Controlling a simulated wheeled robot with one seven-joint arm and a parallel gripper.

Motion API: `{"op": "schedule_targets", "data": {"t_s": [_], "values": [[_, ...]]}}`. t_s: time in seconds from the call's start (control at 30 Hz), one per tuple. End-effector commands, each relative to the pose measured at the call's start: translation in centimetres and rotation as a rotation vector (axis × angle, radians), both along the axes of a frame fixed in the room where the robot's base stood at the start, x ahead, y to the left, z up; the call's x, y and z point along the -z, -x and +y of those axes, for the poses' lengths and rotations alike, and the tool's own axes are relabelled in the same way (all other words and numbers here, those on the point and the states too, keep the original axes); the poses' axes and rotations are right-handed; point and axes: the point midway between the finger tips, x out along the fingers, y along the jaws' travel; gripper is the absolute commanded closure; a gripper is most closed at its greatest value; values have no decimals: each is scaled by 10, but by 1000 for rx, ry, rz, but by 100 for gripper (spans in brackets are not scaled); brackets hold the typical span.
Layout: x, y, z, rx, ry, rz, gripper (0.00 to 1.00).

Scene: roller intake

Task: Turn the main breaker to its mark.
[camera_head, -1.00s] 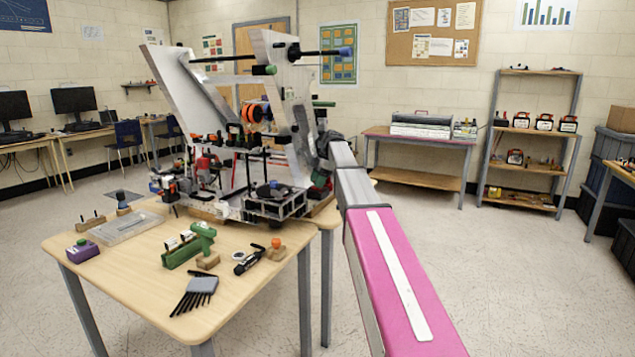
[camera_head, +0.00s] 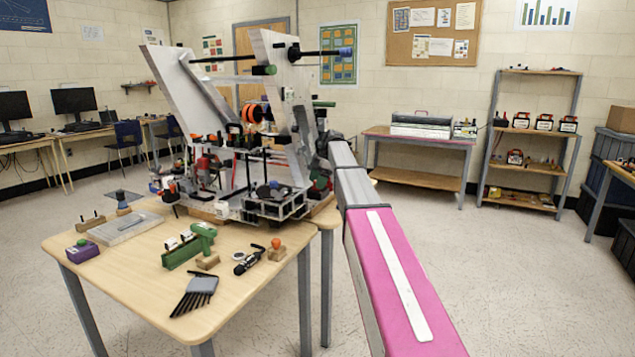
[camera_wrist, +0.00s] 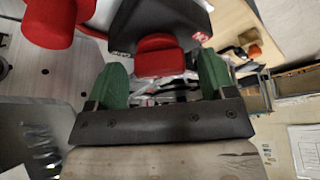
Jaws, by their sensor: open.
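A red lever-like part (camera_wrist: 160,58) on a black housing (camera_wrist: 158,20) shows in the wrist view; it looks like the main breaker and its handle. My gripper (camera_wrist: 163,80) is open, with one green finger on each side of the red part. Gaps show between the fingers and the red part, and I see no clear contact. The breaker's mark cannot be made out. In the head view my arm reaches to the right side of the wheeled machine (camera_head: 270,205), and the gripper and breaker cannot be told apart there.
Another red rounded part (camera_wrist: 48,22) stands at the upper left of the wrist view, close to the black housing. The wooden table (camera_head: 225,300) holds a green tool (camera_head: 203,238), black hex keys (camera_head: 195,294) and a clear case (camera_head: 125,227). Floor right of my arm is clear.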

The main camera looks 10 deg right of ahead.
Motion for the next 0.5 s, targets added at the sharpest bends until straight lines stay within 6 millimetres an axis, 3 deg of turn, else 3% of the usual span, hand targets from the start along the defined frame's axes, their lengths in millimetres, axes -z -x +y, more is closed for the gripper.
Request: {"op": "schedule_targets", "data": {"t_s": [0.17,0.5], "values": [[-16,-2,-6,0,0,0,23],[-74,-7,-31,0,0,-1,23]]}}
